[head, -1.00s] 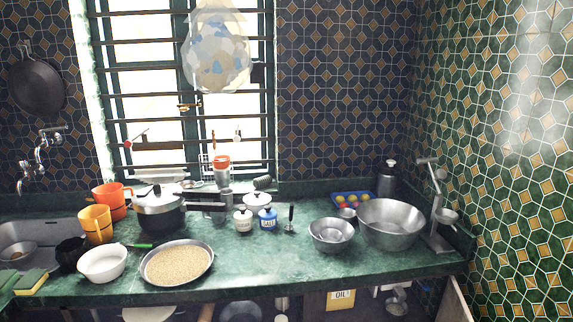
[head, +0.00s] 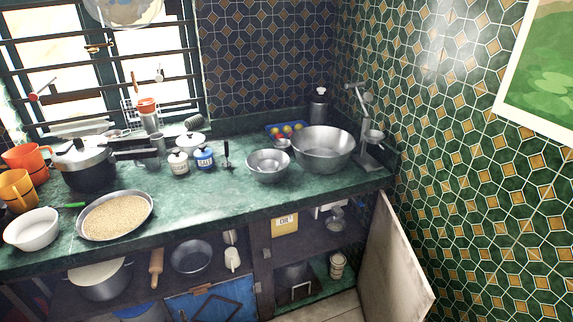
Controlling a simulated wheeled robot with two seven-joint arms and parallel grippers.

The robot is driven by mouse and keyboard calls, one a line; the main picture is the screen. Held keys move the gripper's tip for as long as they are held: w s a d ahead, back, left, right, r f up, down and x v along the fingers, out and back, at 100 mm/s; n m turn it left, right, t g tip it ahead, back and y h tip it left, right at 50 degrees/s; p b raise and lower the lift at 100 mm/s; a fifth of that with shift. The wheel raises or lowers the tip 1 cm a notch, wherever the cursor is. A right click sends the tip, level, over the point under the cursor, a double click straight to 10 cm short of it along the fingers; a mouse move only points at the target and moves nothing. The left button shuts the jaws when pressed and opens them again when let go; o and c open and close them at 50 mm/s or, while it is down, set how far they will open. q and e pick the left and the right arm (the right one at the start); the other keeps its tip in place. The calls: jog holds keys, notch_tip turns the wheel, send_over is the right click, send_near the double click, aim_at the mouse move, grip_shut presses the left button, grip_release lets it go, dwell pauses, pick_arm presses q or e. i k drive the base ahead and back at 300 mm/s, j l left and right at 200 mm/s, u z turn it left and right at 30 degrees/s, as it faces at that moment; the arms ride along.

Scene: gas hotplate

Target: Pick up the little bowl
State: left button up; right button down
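A small steel bowl (head: 268,167) stands upright on the green counter, to the left of a large steel bowl (head: 322,155). A still smaller steel cup or bowl (head: 282,145) sits behind them, partly hidden. A white bowl (head: 32,231) stands at the counter's left front. The frames do not settle which of these is the little bowl. Neither of my grippers shows in the head view.
A pan of grain (head: 115,215), a pressure cooker (head: 85,165) and orange mugs crowd the left. A metal stand-like device (head: 365,135) is at the right. Bare green counter (head: 205,200) lies in front of the jars. A cabinet door (head: 395,265) stands open below.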

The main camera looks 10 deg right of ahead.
aim_at(335, 227)
jog(key=i+l+z, duration=0.15)
jog(key=i, duration=0.35)
jog(key=i+l+z, duration=0.15)
jog(key=i, duration=0.4)
jog(key=z, duration=1.45)
